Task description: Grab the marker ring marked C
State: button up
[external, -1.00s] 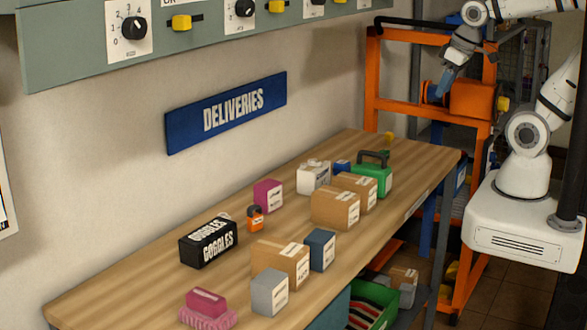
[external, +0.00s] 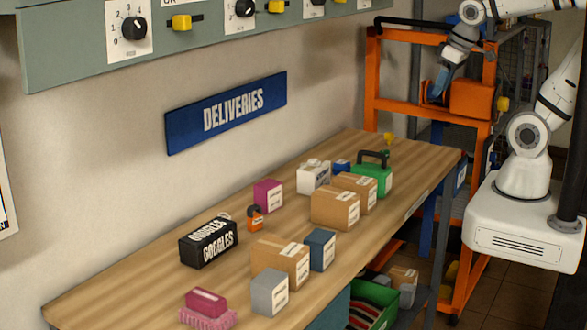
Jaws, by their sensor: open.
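I cannot make out a marker ring or a letter C in the external view. My gripper (external: 438,88) is at the upper right, pointing down, with its blue fingers in front of the orange rack. The fingers are open; whether anything lies between them is too small to tell. They overlap a small orange part (external: 425,93) at the left of an orange block (external: 471,99) on the rack. I cannot tell whether they touch it.
The orange rack (external: 484,160) stands beyond the wooden workbench (external: 150,290). The bench bears several cardboard boxes (external: 335,208), a black goggles box (external: 208,243), a green case (external: 372,180) and a pink brush (external: 207,308). A green crate (external: 385,312) sits below.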

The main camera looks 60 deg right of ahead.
jog(key=w+a+n+b, duration=0.1)
jog(key=w+a+b, duration=0.25)
jog(key=w, duration=0.95)
jog(key=n+y+b, duration=0.2)
jog(key=n+b, duration=0.3)
send_over(226, 215)
jog(key=s+d, duration=0.2)
notch_tip(226, 215, down, 27)
jog(key=shift+s+a+p+x, duration=0.15)
jog(key=shift+p+x, duration=0.2)
jog(key=shift+x, duration=0.85)
jog(key=shift+a+p+x, duration=0.15)
jog(key=shift+p+x, duration=0.2)
jog(key=shift+x, duration=0.85)
jog(key=shift+s+a+p+x, duration=0.15)
jog(key=shift+p+x, duration=0.2)
jog(key=shift+x, duration=0.8)
jog(key=shift+w, duration=0.1)
jog(key=c, duration=1.1)
